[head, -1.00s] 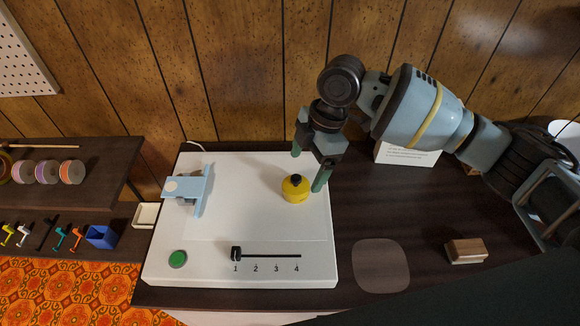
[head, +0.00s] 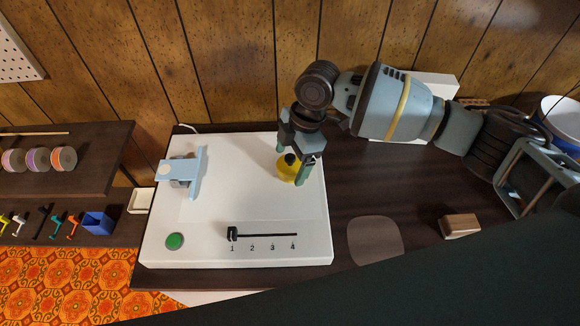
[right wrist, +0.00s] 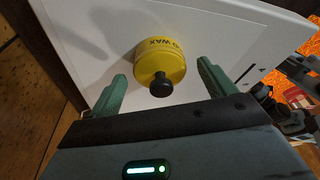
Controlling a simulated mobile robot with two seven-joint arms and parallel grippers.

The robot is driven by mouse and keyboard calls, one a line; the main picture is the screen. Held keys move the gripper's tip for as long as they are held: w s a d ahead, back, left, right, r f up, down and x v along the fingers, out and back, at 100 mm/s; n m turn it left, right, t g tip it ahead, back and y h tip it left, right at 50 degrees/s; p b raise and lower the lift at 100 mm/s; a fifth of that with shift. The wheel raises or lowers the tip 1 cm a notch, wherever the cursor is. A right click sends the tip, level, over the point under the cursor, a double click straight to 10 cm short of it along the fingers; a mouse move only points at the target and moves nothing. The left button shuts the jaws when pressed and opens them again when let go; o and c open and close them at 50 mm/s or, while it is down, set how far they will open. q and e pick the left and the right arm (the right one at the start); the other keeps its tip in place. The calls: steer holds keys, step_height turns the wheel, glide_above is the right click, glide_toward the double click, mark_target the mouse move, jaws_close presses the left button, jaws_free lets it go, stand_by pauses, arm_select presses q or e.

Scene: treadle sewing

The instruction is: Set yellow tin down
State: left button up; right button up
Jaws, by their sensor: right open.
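The yellow tin (head: 287,171), with a black knob on top, is on the right part of the white machine bed (head: 220,215). My right gripper (head: 291,164) is open, with its green fingers on either side of the tin in the head view. The right wrist view shows the tin (right wrist: 160,66), with lettering ending in "WAX", between and slightly beyond the spread fingertips (right wrist: 162,80). Gaps show on both sides, so the fingers appear clear of it. The tin's underside is hidden. My left gripper is not in view.
A light-blue fixture (head: 184,172), a green button (head: 175,241) and a black slider (head: 232,233) numbered 1 to 4 are on the bed. A grey rounded patch (head: 375,240) and a wooden block (head: 460,225) lie to the right. A wood-panelled wall stands behind.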

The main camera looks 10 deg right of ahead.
steer(key=shift+x, duration=0.8)
steer(key=shift+c, duration=0.3)
steer(key=c, duration=1.1)
steer(key=shift+c, duration=0.2)
steer(key=shift+r, duration=0.15)
steer(key=shift+r, duration=0.55)
step_height(320, 180, up, 2)
steer(key=shift+r, duration=0.15)
steer(key=s+d, duration=0.3)
steer(key=s, duration=0.4)
steer(key=s+d+r, duration=0.1)
steer(key=s+d, duration=0.1)
steer(key=s, duration=0.6)
steer(key=shift+d+r+p, duration=0.2)
steer(key=shift+d+p, duration=0.2)
steer(key=shift+p, duration=0.05)
